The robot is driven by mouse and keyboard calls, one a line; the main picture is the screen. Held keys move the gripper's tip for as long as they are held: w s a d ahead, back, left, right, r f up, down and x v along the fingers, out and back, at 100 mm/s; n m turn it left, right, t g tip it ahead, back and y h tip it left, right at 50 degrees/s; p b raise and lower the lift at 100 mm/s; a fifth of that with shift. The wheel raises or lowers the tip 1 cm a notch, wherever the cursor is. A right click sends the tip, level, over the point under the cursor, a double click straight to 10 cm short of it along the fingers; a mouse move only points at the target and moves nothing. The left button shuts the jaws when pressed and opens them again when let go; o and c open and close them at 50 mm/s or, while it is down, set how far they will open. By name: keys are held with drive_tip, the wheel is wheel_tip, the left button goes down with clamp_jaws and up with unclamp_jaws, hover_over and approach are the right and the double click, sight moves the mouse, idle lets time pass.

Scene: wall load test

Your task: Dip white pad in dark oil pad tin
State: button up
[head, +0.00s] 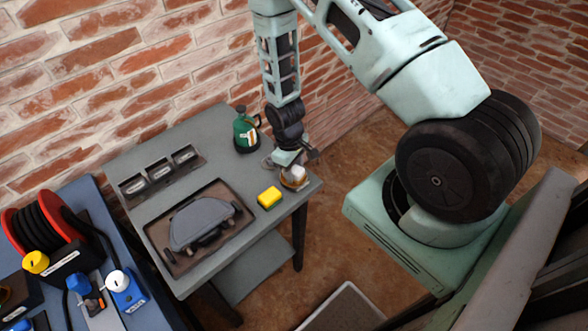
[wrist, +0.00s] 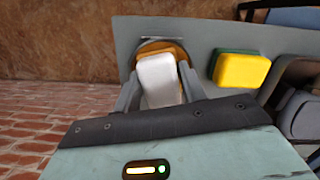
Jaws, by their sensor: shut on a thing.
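My gripper (head: 291,164) is at the right corner of the grey table and is shut on a white pad (head: 297,172). The white pad also shows between the two fingers in the wrist view (wrist: 158,78). A round tin (head: 294,183) with an orange-brown rim lies beneath the pad at the table's corner; its rim shows behind the pad in the wrist view (wrist: 165,47). The pad hides most of the tin's inside. I cannot tell whether the pad touches what is in the tin.
A yellow and green sponge (head: 269,197) lies beside the tin. A green can (head: 245,134) stands near the back edge. A brown tray (head: 205,245) with a grey part and a row of dark holders (head: 160,173) are further left. A blue bench (head: 95,235) adjoins at left.

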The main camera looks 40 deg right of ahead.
sight(294, 168)
drive_tip(key=shift+r+p, duration=2.55)
drive_tip(key=shift+r, duration=0.95)
drive_tip(key=w+a+f+m+b, duration=0.2)
drive_tip(key=w+a+f+b, duration=0.1)
drive_tip(key=b, duration=0.4)
drive_tip(key=shift+b, duration=0.3)
drive_tip(key=shift+w+a+m+b, duration=0.3)
drive_tip(key=shift+a+m+b, duration=0.35)
drive_tip(key=shift+b, duration=0.35)
drive_tip(key=shift+r, duration=0.15)
